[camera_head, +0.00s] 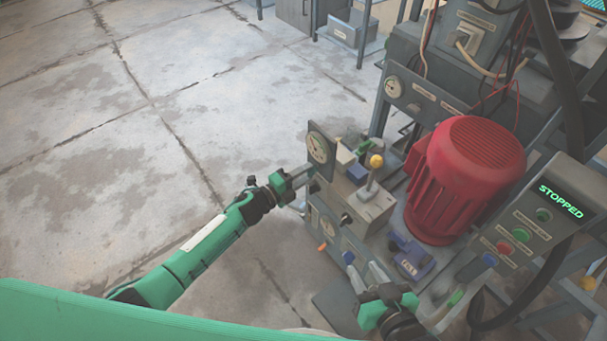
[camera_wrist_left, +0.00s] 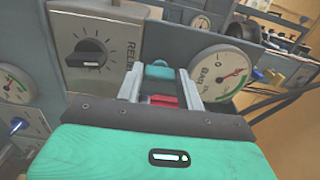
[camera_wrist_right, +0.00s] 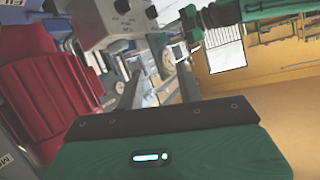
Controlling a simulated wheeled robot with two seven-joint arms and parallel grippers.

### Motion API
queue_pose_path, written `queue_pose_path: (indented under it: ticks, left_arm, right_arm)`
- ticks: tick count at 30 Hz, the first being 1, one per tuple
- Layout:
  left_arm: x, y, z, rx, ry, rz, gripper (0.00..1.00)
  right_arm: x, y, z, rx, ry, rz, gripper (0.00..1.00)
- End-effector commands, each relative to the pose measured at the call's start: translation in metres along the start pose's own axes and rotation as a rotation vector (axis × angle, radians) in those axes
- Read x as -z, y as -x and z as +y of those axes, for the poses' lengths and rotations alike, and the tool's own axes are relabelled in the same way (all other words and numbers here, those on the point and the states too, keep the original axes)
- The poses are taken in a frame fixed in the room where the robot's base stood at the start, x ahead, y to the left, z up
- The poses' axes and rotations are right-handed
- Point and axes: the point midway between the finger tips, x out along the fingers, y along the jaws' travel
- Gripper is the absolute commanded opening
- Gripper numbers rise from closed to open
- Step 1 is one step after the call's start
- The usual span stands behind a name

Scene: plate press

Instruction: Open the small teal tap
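A small teal piece (camera_wrist_left: 158,71), which looks like the tap's handle, shows between the finger ends of my left gripper (camera_wrist_left: 160,84) in the left wrist view. A red part (camera_wrist_left: 160,99) shows just below it. The fingers stand apart on either side of the teal piece; I cannot tell whether they touch it. In the head view my left gripper (camera_head: 300,180) reaches the left side of the press panel below a round gauge (camera_head: 319,147), and the tap is not clear there. My right gripper (camera_head: 366,270) is open and empty near the front of the press.
A dark knob (camera_wrist_left: 86,56) on a grey box is left of the left fingers, and a dial gauge (camera_wrist_left: 218,77) is right. A red motor (camera_head: 465,170), a yellow-knobbed lever (camera_head: 376,162) and a control box reading STOPPED (camera_head: 560,200) stand on the right. Floor at left is clear.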

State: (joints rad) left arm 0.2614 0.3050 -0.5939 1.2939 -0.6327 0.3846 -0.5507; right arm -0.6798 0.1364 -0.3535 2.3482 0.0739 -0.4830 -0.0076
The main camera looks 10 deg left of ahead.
Motion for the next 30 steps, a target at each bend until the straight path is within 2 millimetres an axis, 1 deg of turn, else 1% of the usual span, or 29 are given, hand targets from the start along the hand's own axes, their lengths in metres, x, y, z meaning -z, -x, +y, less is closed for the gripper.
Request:
queue_pose_path:
  ticks: [1,2,3,11,14,17,20,24,27,30]
  left_arm:
    - [0.0,0.0,0.001,-0.001,0.0,0.0,0.48]
    - [0.0,0.0,0.001,-0.001,0.0,0.0,0.54]
    - [0.0,0.0,0.001,-0.001,0.0,0.0,0.56]
    - [0.0,0.001,0.0,0.0,-0.002,0.0,0.56]
    - [0.0,0.007,0.0,-0.001,-0.002,0.0,0.56]
    - [0.0,0.021,0.0,-0.003,-0.002,0.0,0.56]
    - [0.0,0.043,0.0,-0.004,-0.001,-0.001,0.56]
    - [0.0,0.076,0.0,-0.003,-0.001,-0.001,0.56]
    - [0.0,0.098,0.001,-0.004,-0.001,-0.001,0.56]
    - [0.001,0.115,0.0,-0.002,-0.001,0.0,0.56]
  right_arm:
    - [0.0,0.0,0.0,0.0,0.0,0.0,0.36]
    - [0.0,0.0,0.0,0.0,0.0,0.001,0.36]
    - [0.0,0.0,0.0,0.0,0.0,0.001,0.36]
    - [0.001,0.0,0.0,0.0,0.0,0.001,0.36]
    - [0.001,0.001,0.0,-0.001,0.0,-0.004,0.36]
    - [0.0,0.002,0.003,-0.008,0.004,-0.033,0.36]
    - [-0.001,0.003,0.008,-0.02,0.009,-0.072,0.36]
    - [-0.002,0.006,0.014,-0.035,0.014,-0.12,0.36]
    - [-0.003,0.008,0.017,-0.044,0.016,-0.147,0.36]
    - [-0.004,0.009,0.019,-0.05,0.018,-0.168,0.36]
